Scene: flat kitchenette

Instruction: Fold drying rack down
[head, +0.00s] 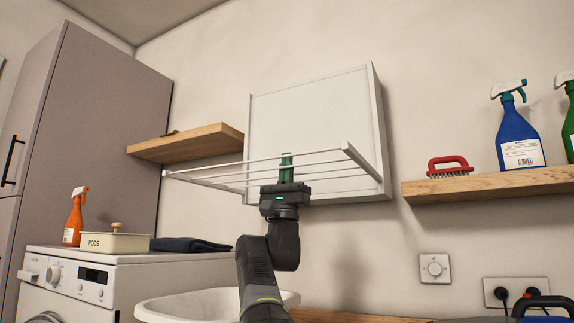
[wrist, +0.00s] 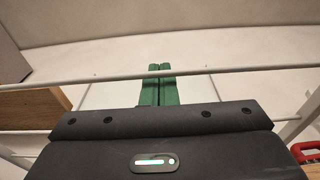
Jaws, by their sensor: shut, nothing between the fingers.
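The white drying rack (head: 349,153) is mounted on a white wall panel (head: 310,110) and sticks out from it, with its thin bars roughly level. My gripper (head: 286,160) is below and among the bars, its green fingers pointing up. The fingers are together with nothing between them. In the wrist view the closed fingers (wrist: 159,85) stand upright, and a rack bar (wrist: 240,70) crosses near their tips. I cannot tell whether the fingers touch a bar.
A wooden shelf (head: 190,143) is left of the rack. Another shelf (head: 490,186) at right holds a red brush (head: 449,166) and spray bottles (head: 517,135). A white basin (head: 185,305) and a washing machine (head: 110,262) stand below. The wall between rack and right shelf is clear.

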